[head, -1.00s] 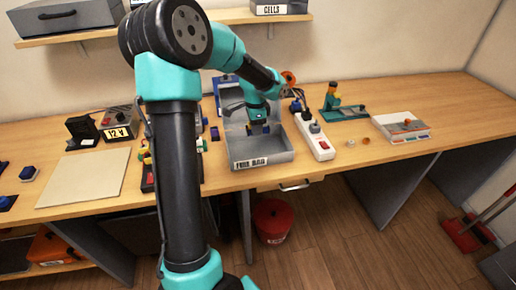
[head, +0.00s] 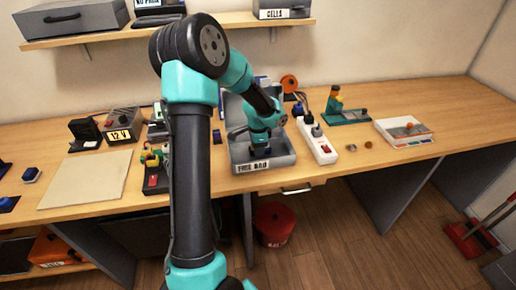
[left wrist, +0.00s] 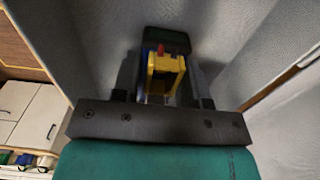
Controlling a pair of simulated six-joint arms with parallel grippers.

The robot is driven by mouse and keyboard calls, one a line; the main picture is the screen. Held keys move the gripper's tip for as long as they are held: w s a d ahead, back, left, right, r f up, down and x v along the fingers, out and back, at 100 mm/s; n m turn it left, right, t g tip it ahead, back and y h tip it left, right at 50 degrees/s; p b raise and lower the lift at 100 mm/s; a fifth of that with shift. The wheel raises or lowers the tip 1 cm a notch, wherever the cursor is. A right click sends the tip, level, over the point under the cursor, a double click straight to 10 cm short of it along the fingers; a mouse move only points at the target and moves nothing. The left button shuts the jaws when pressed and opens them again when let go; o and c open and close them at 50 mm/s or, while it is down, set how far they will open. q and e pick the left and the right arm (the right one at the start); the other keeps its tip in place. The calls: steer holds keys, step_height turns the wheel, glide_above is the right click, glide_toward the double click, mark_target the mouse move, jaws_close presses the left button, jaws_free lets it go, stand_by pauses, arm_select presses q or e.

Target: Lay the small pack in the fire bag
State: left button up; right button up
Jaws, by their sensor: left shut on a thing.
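The fire bag (head: 282,161) is an open grey box with its name on the front wall, in the middle of the bench in the head view. My left gripper (head: 258,149) is inside it, pointing down, low between the walls. In the left wrist view the gripper (left wrist: 160,95) is shut on the small pack (left wrist: 166,64), which shows yellow with blue and red parts. Grey bag walls (left wrist: 235,40) surround it there. In the head view my arm and gripper mostly hide the pack. I cannot tell whether it touches the bag floor. My right gripper is out of view.
A white power strip (head: 318,146) with plugs stands close to the bag's right side. A small dark stand with a red switch (head: 153,181) is to its left. A pale mat (head: 85,180) lies further left. The bench's right end is clear.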

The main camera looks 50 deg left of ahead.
arm_select(q)
steer(key=shift+f, duration=0.3)
steer(key=o, duration=1)
step_height(320, 180, up, 12)
steer(key=shift+r, duration=0.15)
stand_by(0.4)
